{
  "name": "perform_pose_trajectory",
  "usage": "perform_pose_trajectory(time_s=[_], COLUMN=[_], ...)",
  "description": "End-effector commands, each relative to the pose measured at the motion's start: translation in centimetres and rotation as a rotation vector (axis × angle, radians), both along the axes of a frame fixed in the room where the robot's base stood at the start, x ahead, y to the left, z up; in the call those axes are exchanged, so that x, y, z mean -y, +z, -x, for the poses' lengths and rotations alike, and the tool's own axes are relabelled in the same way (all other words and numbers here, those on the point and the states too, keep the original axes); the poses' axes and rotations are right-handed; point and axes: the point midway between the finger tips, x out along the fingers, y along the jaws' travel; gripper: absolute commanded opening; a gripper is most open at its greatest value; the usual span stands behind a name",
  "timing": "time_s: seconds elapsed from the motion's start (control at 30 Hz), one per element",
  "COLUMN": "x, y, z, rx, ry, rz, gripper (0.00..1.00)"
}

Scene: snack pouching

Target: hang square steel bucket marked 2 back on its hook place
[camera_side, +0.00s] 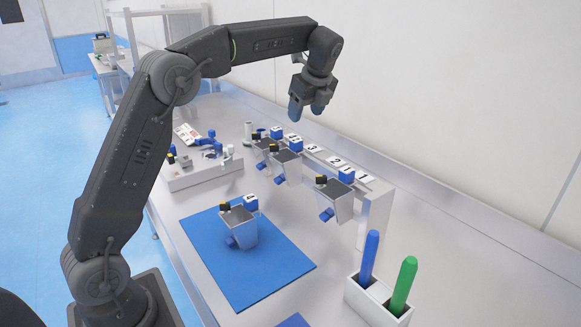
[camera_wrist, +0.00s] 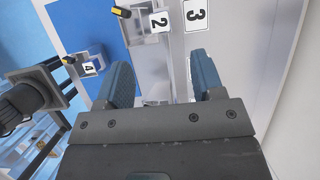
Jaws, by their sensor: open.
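A square steel bucket (camera_side: 239,229) with a blue block and a yellow-and-black part stands on the blue mat. In the wrist view it is the bucket (camera_wrist: 90,68) whose plate reads 4. Three similar buckets hang on the rack (camera_side: 375,207). In the wrist view a plate reading 2 (camera_wrist: 160,21) sits at the rim of a hanging bucket (camera_wrist: 137,24). A card reading 3 (camera_wrist: 196,13) is on the rack beside it. My gripper (camera_side: 308,113) is open and empty, high above the rack. It touches no bucket. The fingers (camera_wrist: 166,95) hide part of the rack.
The blue mat (camera_side: 270,275) lies left of the rack. A white holder (camera_side: 378,302) with a blue and a green upright stick stands at the front right. A grey tray (camera_side: 205,177) with small parts lies behind the mat. The wall is close on the right.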

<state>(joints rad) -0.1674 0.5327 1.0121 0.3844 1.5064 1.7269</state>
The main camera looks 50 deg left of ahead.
Motion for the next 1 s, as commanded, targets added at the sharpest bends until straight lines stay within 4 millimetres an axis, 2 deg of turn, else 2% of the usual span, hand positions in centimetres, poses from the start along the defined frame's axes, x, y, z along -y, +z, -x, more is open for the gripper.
perform_pose_trajectory(time_s=[0.1,0.23,0.47,0.8,1.0], x=[-1.0,-1.8,-2.4,-4.0,-4.2], y=[-2.3,-4.3,-5.8,-9.9,-10.4], z=[0.0,-0.1,-0.1,-0.2,-0.2], rx=[-0.002,-0.001,0.002,0.002,0.003], ry=[0.003,0.003,0.001,0.003,0.002], rz=[0.001,0.001,0.001,0.001,0.001], gripper=[0.62,0.62,0.62,0.62,0.62])
